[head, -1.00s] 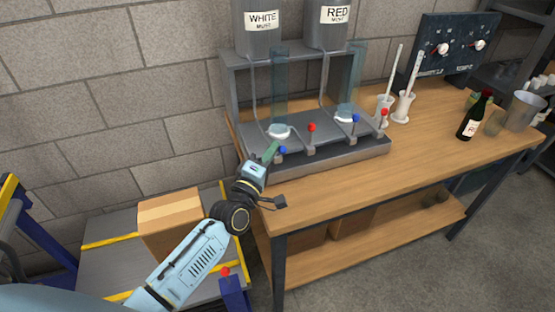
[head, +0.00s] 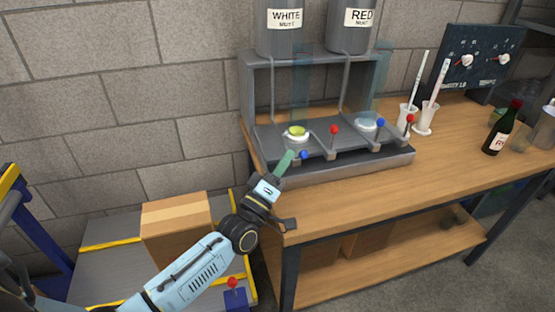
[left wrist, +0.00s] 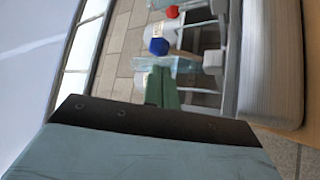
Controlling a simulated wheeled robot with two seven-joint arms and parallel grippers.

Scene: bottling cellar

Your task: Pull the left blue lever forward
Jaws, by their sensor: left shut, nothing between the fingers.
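The left blue lever (head: 303,155) is a small round blue knob at the front left of the grey filling machine (head: 345,165). My left gripper (head: 289,156) has green fingers, shut and empty, just left of this knob in the head view. In the left wrist view the green fingers (left wrist: 162,82) point at the blue knob (left wrist: 158,46), just beyond their tips. I cannot tell whether they touch it. A second blue lever (head: 380,123) stands farther right. My right gripper is not in view.
Red levers (head: 334,130) and (head: 410,119) stand beside the blue ones. White tubes in holders (head: 424,122) and a dark bottle (head: 502,130) stand on the wooden table (head: 450,165). A cardboard box (head: 176,222) sits below left. The table's front is clear.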

